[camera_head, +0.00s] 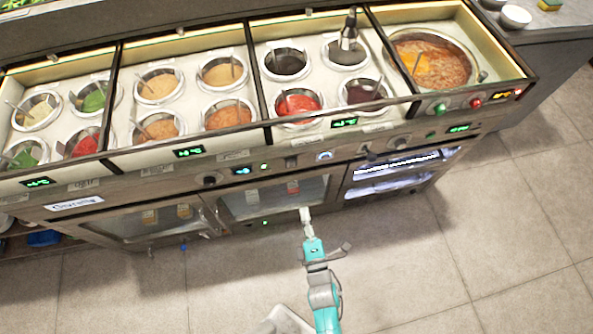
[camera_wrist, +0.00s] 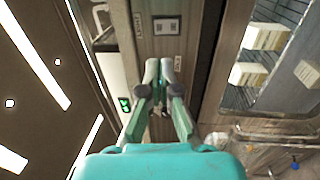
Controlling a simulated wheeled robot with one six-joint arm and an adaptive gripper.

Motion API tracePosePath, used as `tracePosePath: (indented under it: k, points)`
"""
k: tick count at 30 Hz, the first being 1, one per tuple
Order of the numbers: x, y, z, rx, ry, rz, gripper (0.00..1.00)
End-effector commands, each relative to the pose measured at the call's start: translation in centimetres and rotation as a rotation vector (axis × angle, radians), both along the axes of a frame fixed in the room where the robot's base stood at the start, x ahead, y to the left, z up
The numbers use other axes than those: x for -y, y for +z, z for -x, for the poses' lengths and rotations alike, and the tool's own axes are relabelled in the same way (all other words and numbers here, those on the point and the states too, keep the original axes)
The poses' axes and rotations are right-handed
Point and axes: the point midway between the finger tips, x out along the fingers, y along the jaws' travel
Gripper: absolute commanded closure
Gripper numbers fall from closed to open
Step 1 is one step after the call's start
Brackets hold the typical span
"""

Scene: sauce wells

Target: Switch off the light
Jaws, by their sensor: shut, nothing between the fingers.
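My gripper (camera_head: 306,214) is shut and empty, in front of the counter's lower glass doors in the head view. In the wrist view its fingertips (camera_wrist: 165,66) are together, in front of the control panel (camera_wrist: 190,40). In the head view the panel carries a dark rocker-like switch (camera_head: 291,162), a blue-ringed round button (camera_head: 324,156) and a knob (camera_head: 209,180). The lower right cabinet (camera_head: 400,172) glows inside.
Above the panel, wells with sauce pots (camera_head: 298,103) fill the counter top, some with utensils. A large soup pot (camera_head: 433,62) sits at the right, above a green button (camera_head: 440,107) and a red button (camera_head: 476,102). The tiled floor (camera_head: 430,270) in front is clear.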

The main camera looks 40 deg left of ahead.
Motion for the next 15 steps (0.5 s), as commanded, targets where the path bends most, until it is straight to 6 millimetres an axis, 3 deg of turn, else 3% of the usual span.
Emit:
tracePosePath:
  k: [5,15]
  points:
    - [-0.8,0.2,-0.7,0.001,0.0,-0.002,1.0]
    - [-5.2,0.9,-4.5,0.001,0.0,-0.002,1.0]
